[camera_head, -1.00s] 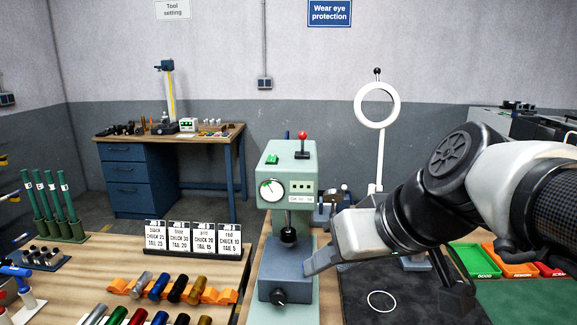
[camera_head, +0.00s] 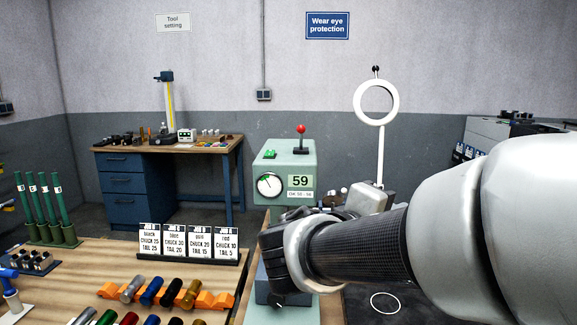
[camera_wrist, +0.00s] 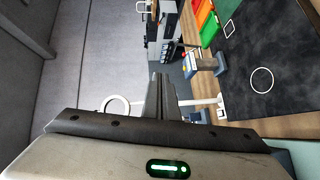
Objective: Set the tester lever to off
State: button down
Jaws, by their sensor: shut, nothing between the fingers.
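The tester (camera_head: 284,152) is a pale green machine at the middle of the head view. On its top stands a lever with a red ball knob (camera_head: 300,129) on a dark stem, roughly upright. Its display (camera_head: 300,181) reads 59, beside a round dial (camera_head: 268,185). A green item (camera_head: 270,154) sits left of the lever. My arm covers the tester's lower front. My gripper (camera_wrist: 160,80) shows in the wrist view, fingers together and empty, pointing away from the tester top. The lever is not seen in the wrist view.
A ring lamp on a white post (camera_head: 381,150) stands right of the tester. A dark mat with a white circle (camera_head: 385,303) lies right. Job cards (camera_head: 189,243) and several coloured cylinders (camera_head: 152,291) are at left. Red and green bins (camera_wrist: 203,22) show in the wrist view.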

jog(key=w+a+r+n+t+y+b, duration=0.15)
jog(key=w+a+n+t, duration=0.4)
jog(key=a, duration=0.65)
jog(key=n+t+y+b, duration=0.2)
jog(key=t+y, duration=0.3)
send_near(300, 131)
jog(key=shift+m+h, duration=0.25)
jog(key=p+x, duration=0.1)
jog(key=x, duration=0.5)
jog(key=shift+w+p, duration=0.3)
jog(key=shift+p, duration=0.1)
